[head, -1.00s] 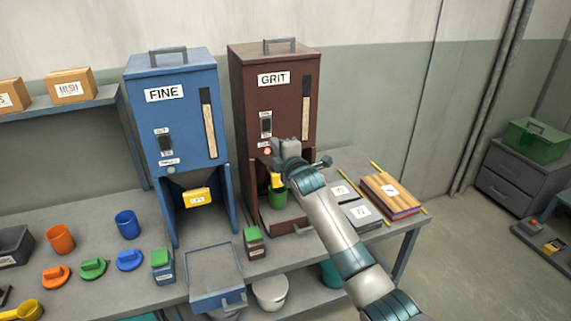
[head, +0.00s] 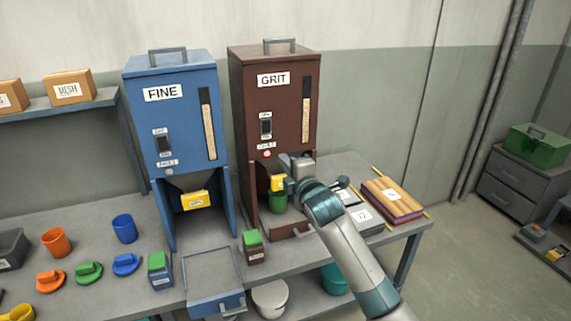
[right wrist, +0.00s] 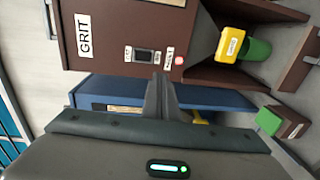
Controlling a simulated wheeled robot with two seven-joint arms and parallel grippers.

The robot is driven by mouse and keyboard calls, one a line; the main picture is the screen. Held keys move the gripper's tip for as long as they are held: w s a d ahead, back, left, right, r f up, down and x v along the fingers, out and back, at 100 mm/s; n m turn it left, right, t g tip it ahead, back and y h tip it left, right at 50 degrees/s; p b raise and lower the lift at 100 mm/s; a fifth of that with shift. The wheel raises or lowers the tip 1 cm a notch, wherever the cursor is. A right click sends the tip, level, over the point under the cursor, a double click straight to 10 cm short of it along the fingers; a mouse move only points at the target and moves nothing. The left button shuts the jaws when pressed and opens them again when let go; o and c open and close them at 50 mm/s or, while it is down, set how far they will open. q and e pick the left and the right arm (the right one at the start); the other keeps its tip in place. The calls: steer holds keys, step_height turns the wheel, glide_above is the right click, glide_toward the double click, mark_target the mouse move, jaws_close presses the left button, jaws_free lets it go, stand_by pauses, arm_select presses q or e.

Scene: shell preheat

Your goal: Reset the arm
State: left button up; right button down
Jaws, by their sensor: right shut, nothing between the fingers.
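My right gripper (head: 286,164) is in front of the brown GRIT dispenser (head: 245,115), just right of the red light (head: 267,154) on its front. In the right wrist view the fingers (right wrist: 160,92) are shut together with nothing between them. That view shows the GRIT dispenser (right wrist: 110,50) turned sideways, with a switch and the lit red light (right wrist: 180,60). A green cup (head: 278,202) stands below the dispenser's yellow spout piece (head: 277,183), and the gripper does not hold either. My left gripper is not in view.
The blue FINE dispenser (head: 178,100) stands left of GRIT. Orange, green and blue cups and lids lie on the bench's left side (head: 90,225). Labelled dark plates (head: 362,214) and a wooden board stack (head: 393,194) lie right of my arm.

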steer(key=s+d+f+m+g+h+b, duration=0.1)
steer(key=s+d+f+m+g, duration=0.2)
steer(key=f, duration=1.2)
steer(key=s+d+f+m+g+h+b, duration=0.1)
steer(key=s+d+f+m, duration=0.2)
steer(key=f, duration=1.1)
steer(key=s+d+f+m+g+h, duration=0.1)
steer(key=s+d+f+m, duration=0.3)
steer(key=f, duration=1.1)
steer(key=s+d+f+m+g+h+b, duration=0.1)
steer(key=s+d+f+m+g+b, duration=0.25)
steer(key=s+f, duration=1.85)
steer(key=s+d+f+m+g, duration=0.2)
steer(key=s+f, duration=0.4)
steer(key=s, duration=0.8)
steer(key=s+d+f+m+g, duration=0.1)
steer(key=s+f, duration=0.5)
steer(key=s, duration=0.9)
steer(key=s+d+f+m+g+h, duration=0.1)
steer(key=s+d+f, duration=0.4)
steer(key=s, duration=1)
steer(key=f+m+g, duration=0.1)
steer(key=f+g, duration=0.1)
steer(key=shift+s+d+m+g, duration=0.2)
steer(key=shift+d+m+g, duration=0.15)
